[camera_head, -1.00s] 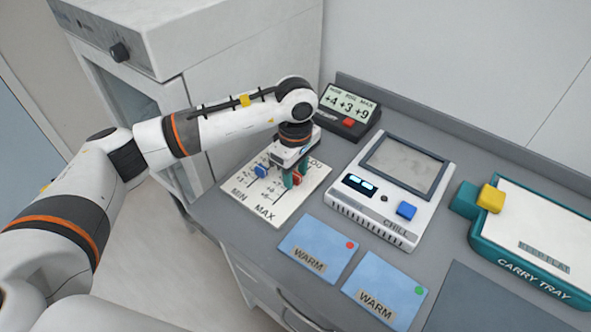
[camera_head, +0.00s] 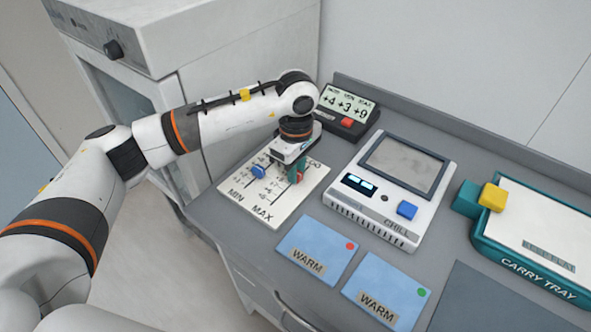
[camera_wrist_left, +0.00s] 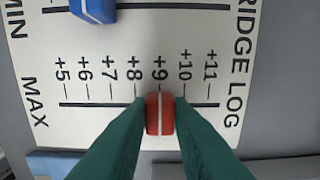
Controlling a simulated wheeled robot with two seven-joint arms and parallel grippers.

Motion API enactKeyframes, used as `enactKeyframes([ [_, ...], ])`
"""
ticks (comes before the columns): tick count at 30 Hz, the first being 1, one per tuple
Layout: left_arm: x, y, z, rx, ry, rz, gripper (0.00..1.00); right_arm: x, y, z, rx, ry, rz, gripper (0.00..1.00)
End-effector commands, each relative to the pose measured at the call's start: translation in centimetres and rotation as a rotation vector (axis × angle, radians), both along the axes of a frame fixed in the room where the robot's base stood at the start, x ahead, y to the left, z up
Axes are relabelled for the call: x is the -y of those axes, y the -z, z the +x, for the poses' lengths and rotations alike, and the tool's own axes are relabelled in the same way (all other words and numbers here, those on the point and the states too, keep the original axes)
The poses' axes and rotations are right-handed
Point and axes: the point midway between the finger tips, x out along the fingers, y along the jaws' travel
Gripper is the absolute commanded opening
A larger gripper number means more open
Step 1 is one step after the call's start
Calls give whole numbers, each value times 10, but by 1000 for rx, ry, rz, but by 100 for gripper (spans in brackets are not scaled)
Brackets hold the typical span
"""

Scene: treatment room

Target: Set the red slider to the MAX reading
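The white bridge log panel (camera_head: 283,209) lies on the counter with a MIN scale and a MAX scale. The red slider (camera_wrist_left: 160,114) is on the MAX track, its white line at the +9 mark in the left wrist view; only a little of it shows in the head view (camera_head: 300,177). My left gripper (camera_wrist_left: 160,104) points down at it, with teal fingers against both sides, shut on it. The blue slider (camera_head: 259,172) is on the MIN track, also at the top of the left wrist view (camera_wrist_left: 95,8). The readout box (camera_head: 347,103) shows MAX +9. My right gripper is out of view.
The chill unit (camera_head: 391,188) stands right of the panel. Two blue WARM cards (camera_head: 322,240) (camera_head: 398,282) lie in front. A white cabinet (camera_head: 228,85) stands behind my left arm.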

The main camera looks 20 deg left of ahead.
Motion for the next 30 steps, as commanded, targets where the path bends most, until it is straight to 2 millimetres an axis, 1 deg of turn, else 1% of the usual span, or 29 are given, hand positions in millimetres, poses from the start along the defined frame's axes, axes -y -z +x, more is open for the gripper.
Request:
enactKeyframes([
  [1,0,-1,0,1,0,0,28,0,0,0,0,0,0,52],
  [3,0,-1,0,1,0,0,39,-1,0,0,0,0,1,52],
  [11,0,0,0,0,0,0,40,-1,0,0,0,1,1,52],
  [14,0,-4,0,1,0,1,40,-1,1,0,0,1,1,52],
  [17,0,-16,1,4,0,0,40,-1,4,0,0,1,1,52],
  [20,0,-35,1,6,0,0,40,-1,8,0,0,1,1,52],
  [24,0,-66,1,6,0,0,40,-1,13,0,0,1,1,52],
  [30,0,-103,1,4,0,0,40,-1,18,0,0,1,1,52],
])
